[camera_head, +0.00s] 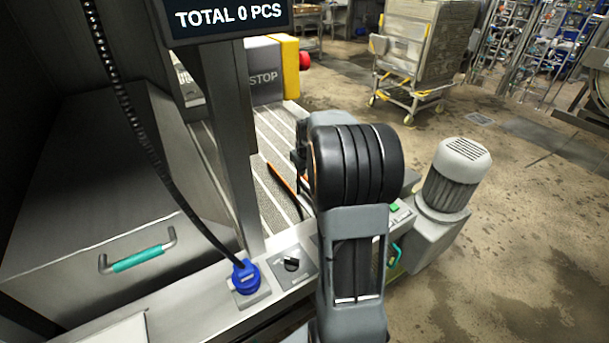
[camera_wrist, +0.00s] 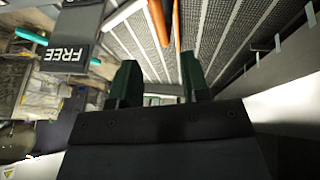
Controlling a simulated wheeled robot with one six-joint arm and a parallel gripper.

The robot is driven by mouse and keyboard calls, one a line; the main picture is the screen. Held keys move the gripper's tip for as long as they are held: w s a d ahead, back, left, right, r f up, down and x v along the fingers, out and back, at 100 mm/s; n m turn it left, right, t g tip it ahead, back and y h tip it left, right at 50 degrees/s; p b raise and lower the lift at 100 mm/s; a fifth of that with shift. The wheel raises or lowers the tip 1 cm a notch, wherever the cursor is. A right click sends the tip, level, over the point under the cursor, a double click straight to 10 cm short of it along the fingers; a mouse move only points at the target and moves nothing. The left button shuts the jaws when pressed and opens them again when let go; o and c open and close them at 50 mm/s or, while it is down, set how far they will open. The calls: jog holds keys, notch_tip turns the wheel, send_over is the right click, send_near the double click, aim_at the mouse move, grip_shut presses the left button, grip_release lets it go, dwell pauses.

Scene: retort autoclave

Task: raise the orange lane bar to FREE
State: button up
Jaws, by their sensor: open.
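The orange lane bar (camera_head: 281,179) shows in the head view as a short slanted length over the ribbed conveyor, just left of my arm; its right end is hidden. In the wrist view an orange bar (camera_wrist: 158,22) runs in from the top edge, with a narrower orange strip (camera_wrist: 177,24) beside it. My arm hides the gripper in the head view.
The grey ribbed conveyor (camera_head: 272,135) lies behind a post carrying a count display (camera_head: 228,15). A blue plug (camera_head: 245,277) and a black rotary switch (camera_head: 291,264) sit on the front rail. A motor (camera_head: 456,172) stands right of my arm.

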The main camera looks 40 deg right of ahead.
aim_at(305, 177)
jog(key=x, duration=0.8)
grip_shut()
jog(key=shift+a, duration=0.1)
dwell(0.4)
